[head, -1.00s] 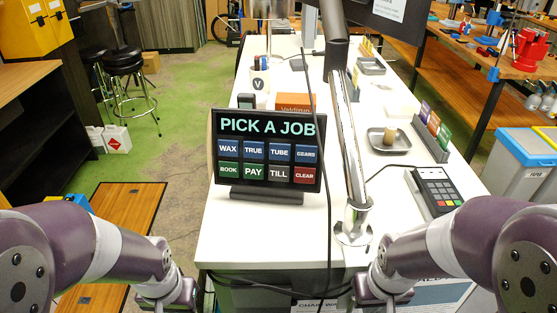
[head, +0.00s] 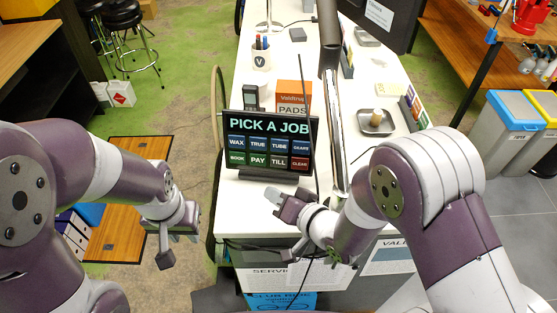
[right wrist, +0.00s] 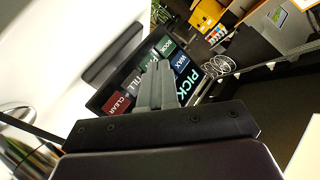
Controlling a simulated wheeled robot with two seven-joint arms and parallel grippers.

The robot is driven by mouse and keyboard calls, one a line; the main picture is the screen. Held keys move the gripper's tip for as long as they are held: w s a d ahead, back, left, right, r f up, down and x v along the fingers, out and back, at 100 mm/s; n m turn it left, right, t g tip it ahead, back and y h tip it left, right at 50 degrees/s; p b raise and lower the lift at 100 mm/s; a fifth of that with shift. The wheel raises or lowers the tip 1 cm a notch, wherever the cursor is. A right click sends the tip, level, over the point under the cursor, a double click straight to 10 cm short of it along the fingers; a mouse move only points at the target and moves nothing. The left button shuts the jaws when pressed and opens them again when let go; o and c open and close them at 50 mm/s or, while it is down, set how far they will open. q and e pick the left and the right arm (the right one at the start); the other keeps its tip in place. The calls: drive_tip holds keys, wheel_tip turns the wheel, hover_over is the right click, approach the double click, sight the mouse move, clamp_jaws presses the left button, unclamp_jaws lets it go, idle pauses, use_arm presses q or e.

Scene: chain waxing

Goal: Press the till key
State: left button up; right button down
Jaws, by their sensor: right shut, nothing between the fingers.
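The grey TILL key (head: 279,161) is in the lower row of the black "PICK A JOB" panel (head: 233,126), between PAY and the red CLEAR key. The panel stands tilted on the white counter. The TILL key also shows in the right wrist view (right wrist: 134,84), partly beside my fingers. My right gripper (head: 272,195) is shut and empty, low in front of the panel, with its fingertips (right wrist: 158,72) pointing toward the panel. I cannot tell whether they touch it. My left gripper (head: 173,246) hangs left of the counter, away from the panel; its finger opening is unclear.
A lamp post (head: 337,130) rises just right of the panel, with a thin dark cable beside it. An orange box (head: 293,94) and a pen cup (head: 261,58) stand behind the panel. A metal dish (head: 376,124) sits to the right. The counter's front edge lies below my right gripper.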

sight(279, 161)
drive_tip(key=w+b, duration=0.1)
drive_tip(key=w, duration=0.1)
drive_tip(key=w+f, duration=0.1)
drive_tip(key=w, duration=0.1)
drive_tip(key=w+d+f+b, duration=0.1)
drive_tip(key=w, duration=0.2)
drive_tip(key=shift+w+f+b, duration=0.1)
drive_tip(key=shift+f+b, duration=0.05)
drive_tip(key=shift+b, duration=0.2)
drive_tip(key=shift+w+d, duration=0.15)
drive_tip(key=shift+w, duration=0.5)
drive_tip(key=shift+f, duration=0.1)
idle(1.4)
drive_tip(key=shift+w+f, duration=0.1)
drive_tip(key=shift+w, duration=0.35)
